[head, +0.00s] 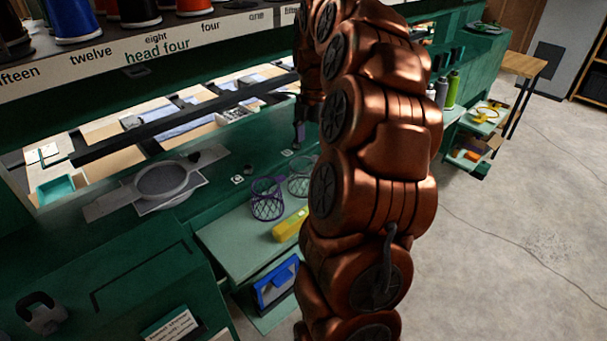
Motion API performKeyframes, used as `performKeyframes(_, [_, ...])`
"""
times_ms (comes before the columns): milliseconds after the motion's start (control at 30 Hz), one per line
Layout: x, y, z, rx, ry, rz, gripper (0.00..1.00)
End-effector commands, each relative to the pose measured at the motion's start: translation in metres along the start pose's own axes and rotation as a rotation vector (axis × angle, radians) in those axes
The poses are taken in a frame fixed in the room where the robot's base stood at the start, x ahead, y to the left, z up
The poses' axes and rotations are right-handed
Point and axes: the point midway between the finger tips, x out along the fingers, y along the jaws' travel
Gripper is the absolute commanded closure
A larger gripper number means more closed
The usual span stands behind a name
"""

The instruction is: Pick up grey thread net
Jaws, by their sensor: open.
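A purple thread net (266,200) stands upright on the pale green shelf. Just right of it stands a second net, greyish-green (299,181), its right side close to or behind my arm in the picture. This second net looks most like the grey one. My gripper (299,139) shows only in part behind my copper arm, above the green bench and a little above the nets in the picture. It is open, with nothing seen in it. Much of it is hidden by the arm.
A yellow object (288,226) lies on the shelf in front of the nets. A round embroidery hoop (163,181) lies on the green bench at left. A blue box (274,285) sits below the shelf. The concrete floor (500,230) at right is clear.

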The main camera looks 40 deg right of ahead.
Motion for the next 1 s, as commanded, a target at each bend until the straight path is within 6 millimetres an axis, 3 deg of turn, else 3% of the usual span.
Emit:
performKeyframes(267, [0.011,0.0,0.002,0.002,-0.001,0.001,0.15])
performKeyframes(633, [0.052,0.0,0.003,0.002,0.001,-0.001,0.15])
performKeyframes(900, [0.056,0.001,0.003,0.002,0.0,0.002,0.15])
performKeyframes(1000, [0.056,0.001,0.003,0.002,0.0,0.002,0.24])
